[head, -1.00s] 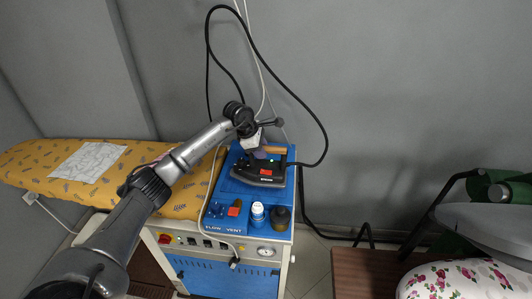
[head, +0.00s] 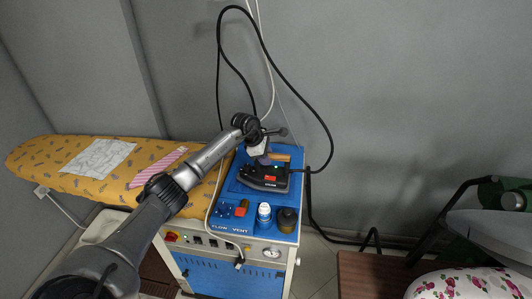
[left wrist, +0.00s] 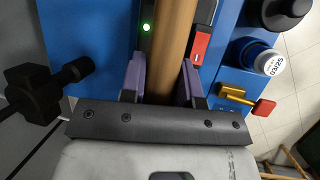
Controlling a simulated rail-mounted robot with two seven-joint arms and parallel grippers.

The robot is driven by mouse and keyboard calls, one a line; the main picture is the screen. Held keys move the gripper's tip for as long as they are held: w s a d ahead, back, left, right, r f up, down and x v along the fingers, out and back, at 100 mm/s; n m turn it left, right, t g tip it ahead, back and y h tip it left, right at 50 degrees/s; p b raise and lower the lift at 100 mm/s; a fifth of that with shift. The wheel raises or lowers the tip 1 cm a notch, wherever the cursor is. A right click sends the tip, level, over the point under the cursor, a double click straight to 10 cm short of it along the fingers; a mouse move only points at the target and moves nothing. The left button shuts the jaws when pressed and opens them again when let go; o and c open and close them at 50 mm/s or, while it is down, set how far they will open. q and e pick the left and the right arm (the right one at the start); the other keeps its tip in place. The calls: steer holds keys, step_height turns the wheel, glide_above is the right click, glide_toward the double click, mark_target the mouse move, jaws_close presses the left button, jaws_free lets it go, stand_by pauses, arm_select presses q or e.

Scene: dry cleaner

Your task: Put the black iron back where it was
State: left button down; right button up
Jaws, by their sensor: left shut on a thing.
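The black iron (head: 262,184), with a red patch on its side and a brown handle, is at the top of the blue ironing station (head: 226,189) in the head view. My left gripper (head: 264,158) is over it from behind. In the left wrist view the purple fingers of my left gripper (left wrist: 161,80) are shut on the brown handle (left wrist: 170,45) of the iron, one on each side. A green light shows beside the handle. I cannot tell whether the iron's sole touches the station top. My right gripper is not in view.
A white-capped bottle (head: 264,212) and a dark bottle (head: 287,219) stand at the station's front. The black cable (head: 304,95) loops up along the wall. A yellow ironing board (head: 40,160) with cloths lies left; a brown table (head: 372,275) stands right.

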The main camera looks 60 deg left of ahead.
arm_select(q)
steer(key=shift+a, duration=0.1)
steer(key=shift+f, duration=0.1)
stand_by(0.3)
steer(key=c, duration=1.2)
jaws_free()
steer(key=shift+f, duration=0.3)
steer(key=o, duration=0.3)
steer(key=shift+w+r, duration=0.1)
steer(key=shift+w, duration=0.05)
steer(key=shift+o, duration=0.3)
